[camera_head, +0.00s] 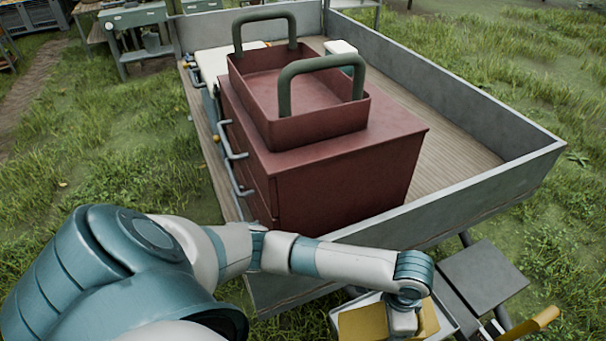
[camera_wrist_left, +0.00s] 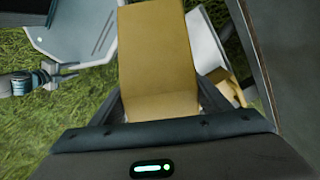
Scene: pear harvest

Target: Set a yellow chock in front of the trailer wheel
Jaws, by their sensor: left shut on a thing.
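A yellow chock (camera_head: 365,322) shows at the bottom of the head view, partly hidden by my left gripper (camera_head: 404,322). In the left wrist view the yellow chock (camera_wrist_left: 157,55) lies between the fingers of my left gripper (camera_wrist_left: 158,104), which is shut on it. A pale tray (camera_head: 338,312) is under or close behind the chock; I cannot tell whether they touch. A second yellow piece (camera_wrist_left: 224,86) shows by a white surface in the left wrist view. The trailer (camera_head: 480,185) fills the middle of the head view. Its wheel is not visible.
A dark red cabinet (camera_head: 345,185) with an open red tote (camera_head: 318,125) on top stands in the trailer. A dark flat plate (camera_head: 484,275) and a yellow handle (camera_head: 528,325) are at the lower right. Workbenches (camera_head: 138,18) stand far left. Grass is open on both sides.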

